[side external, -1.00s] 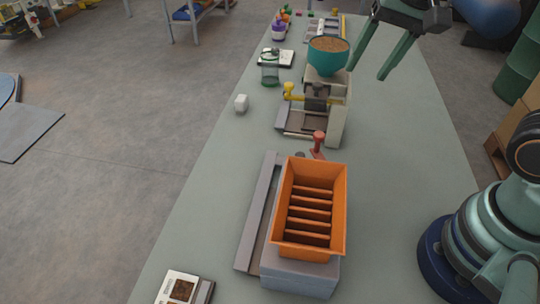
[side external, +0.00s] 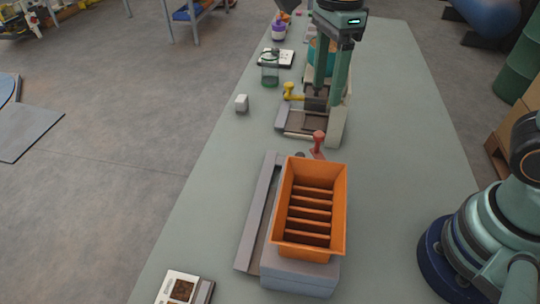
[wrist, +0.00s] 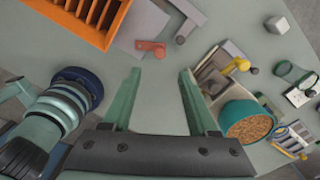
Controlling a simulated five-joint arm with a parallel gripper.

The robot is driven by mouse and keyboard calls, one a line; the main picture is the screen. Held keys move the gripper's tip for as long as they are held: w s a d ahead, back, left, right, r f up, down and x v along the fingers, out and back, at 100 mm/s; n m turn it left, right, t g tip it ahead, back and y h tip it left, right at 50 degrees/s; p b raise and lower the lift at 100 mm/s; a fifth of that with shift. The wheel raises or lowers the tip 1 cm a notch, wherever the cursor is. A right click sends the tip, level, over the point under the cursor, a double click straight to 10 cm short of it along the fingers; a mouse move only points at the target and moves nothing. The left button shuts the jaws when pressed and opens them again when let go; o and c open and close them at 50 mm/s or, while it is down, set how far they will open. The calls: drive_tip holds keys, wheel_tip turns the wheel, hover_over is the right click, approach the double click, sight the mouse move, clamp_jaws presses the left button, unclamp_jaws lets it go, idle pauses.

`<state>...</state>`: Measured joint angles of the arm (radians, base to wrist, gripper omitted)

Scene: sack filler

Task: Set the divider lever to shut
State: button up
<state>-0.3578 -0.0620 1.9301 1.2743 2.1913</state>
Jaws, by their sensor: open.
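The orange divider (side external: 341,215), an open slatted box, stands on a grey base in the side view; its corner shows top left in the wrist view (wrist: 88,37). A red lever (side external: 318,138) stands at its far end, knob up. In the wrist view the red lever (wrist: 150,47) lies just beyond my fingertips. My gripper (side external: 328,100) points down, fingers apart and empty, over the machine behind the divider. It also shows in the wrist view (wrist: 160,72). It is apart from the red lever, which lies nearer the side camera.
The machine behind has a yellow lever (side external: 290,92) and a teal bowl of grain (wrist: 247,122), partly hidden by my fingers in the side view. A white cube (side external: 241,103) and a green-tinted jar (side external: 269,70) stand left. The bench right of the divider is clear.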

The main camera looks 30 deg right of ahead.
sight(319, 134)
wheel_tip(319, 134, down, 10)
drive_tip(key=shift+r, duration=0.15)
idle(0.3)
clamp_jaws()
